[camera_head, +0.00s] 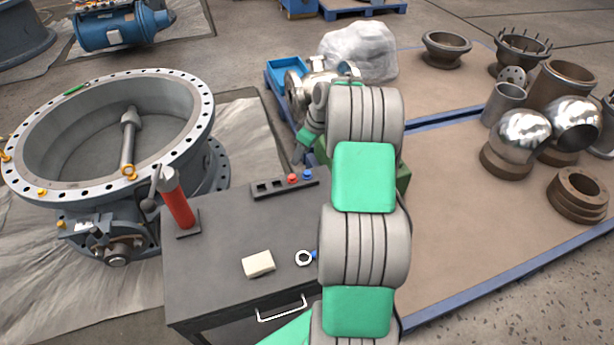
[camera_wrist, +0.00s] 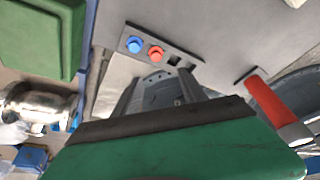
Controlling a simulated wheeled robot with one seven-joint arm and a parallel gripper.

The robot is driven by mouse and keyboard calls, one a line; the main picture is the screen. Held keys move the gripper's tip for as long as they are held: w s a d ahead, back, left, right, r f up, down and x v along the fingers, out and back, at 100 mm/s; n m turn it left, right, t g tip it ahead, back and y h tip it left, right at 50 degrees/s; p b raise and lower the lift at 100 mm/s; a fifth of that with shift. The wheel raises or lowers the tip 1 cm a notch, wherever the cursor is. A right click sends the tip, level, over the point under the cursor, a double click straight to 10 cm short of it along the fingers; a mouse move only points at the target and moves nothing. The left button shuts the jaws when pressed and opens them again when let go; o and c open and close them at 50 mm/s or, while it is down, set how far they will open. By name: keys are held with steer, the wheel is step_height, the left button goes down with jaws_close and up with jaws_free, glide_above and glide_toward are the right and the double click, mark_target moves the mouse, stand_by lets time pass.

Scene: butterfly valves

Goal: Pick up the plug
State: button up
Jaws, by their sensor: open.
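A dark rack (camera_head: 270,190) lies near the back edge of the grey cabinet top. It has two dark square openings at its left. A red plug (camera_head: 292,179) and a blue plug (camera_head: 308,174) stand in its right part. The wrist view also shows the rack (camera_wrist: 190,62), the blue plug (camera_wrist: 134,44) and the red plug (camera_wrist: 156,53). My gripper (camera_head: 299,155) is above and behind the rack, apart from both plugs. In the wrist view my gripper (camera_wrist: 157,88) has its fingers spread with neither plug between them. Which plug is meant cannot be told.
The cabinet top (camera_head: 225,232) also bears a red cylinder (camera_head: 178,200), a cream block (camera_head: 258,263) and a white ring (camera_head: 303,258) with a blue part. A large flanged valve (camera_head: 105,130) stands at the left. A green object (camera_wrist: 40,40) is beside the cabinet. The cabinet's middle is clear.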

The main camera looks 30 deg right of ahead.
glide_toward(307, 172)
steer(key=f, duration=0.1)
steer(key=shift+n, duration=0.4)
steer(key=p+x, duration=0.1)
steer(key=x, duration=0.6)
steer(key=shift+a+f+p, duration=0.15)
steer(key=shift+f+p, duration=0.1)
steer(key=shift+p, duration=0.05)
jaws_close()
